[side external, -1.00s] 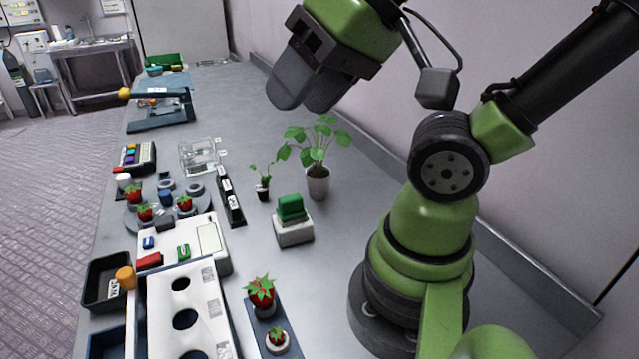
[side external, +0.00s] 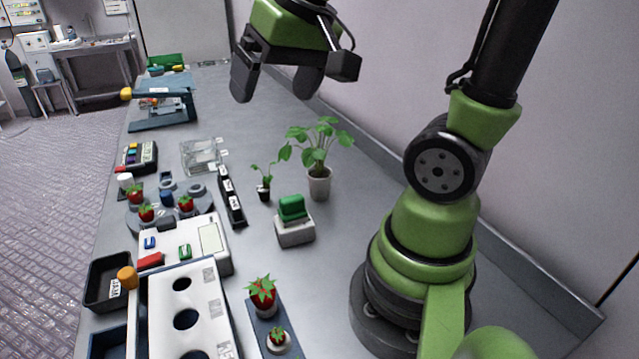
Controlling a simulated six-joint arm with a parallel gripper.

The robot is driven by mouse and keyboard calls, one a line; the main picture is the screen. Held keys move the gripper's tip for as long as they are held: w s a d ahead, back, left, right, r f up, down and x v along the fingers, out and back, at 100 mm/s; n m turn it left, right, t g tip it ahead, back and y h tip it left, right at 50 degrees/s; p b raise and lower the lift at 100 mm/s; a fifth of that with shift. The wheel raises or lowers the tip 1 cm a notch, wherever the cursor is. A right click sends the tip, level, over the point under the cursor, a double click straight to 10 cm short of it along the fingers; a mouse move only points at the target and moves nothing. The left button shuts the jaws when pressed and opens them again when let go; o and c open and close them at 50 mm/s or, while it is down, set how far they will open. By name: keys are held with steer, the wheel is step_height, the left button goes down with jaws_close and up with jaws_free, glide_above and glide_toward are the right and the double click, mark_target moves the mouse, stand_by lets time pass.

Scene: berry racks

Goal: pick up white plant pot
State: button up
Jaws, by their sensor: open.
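My gripper (side external: 272,88) is high above the bench, up and to the left of the plant in the picture. Its two dark fingers are spread apart with nothing between them. It is clear of the pot and the leaves.
A small dark pot with a seedling (side external: 264,190) stands just left of the white pot. A white block with a green top (side external: 293,222) is in front of it. A black strip rack (side external: 231,197) and clear box (side external: 201,156) lie further left. The wall runs along the right.

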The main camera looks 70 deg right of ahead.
steer(key=w+d+f+m+g, duration=0.1)
steer(key=w+d+f+g, duration=0.2)
steer(key=d, duration=0.4)
steer(key=m+g, duration=0.2)
glide_above(319, 172)
steer(key=f, duration=1.4)
steer(key=shift+s+a+f, duration=0.2)
steer(key=shift+a+f, duration=0.05)
steer(key=shift+f, duration=0.1)
step_height(319, 172, down, 5)
steer(key=shift+s+d+r, duration=0.1)
steer(key=shift+d+r, duration=0.05)
steer(key=shift+r, duration=0.05)
steer(key=shift+w+f, duration=0.15)
steer(key=shift+f, duration=1.3)
steer(key=shift+w+f, duration=0.1)
steer(key=shift+f, duration=1.35)
steer(key=c, duration=1.1)
steer(key=shift+o, duration=0.2)
steer(key=shift+r, duration=0.1)
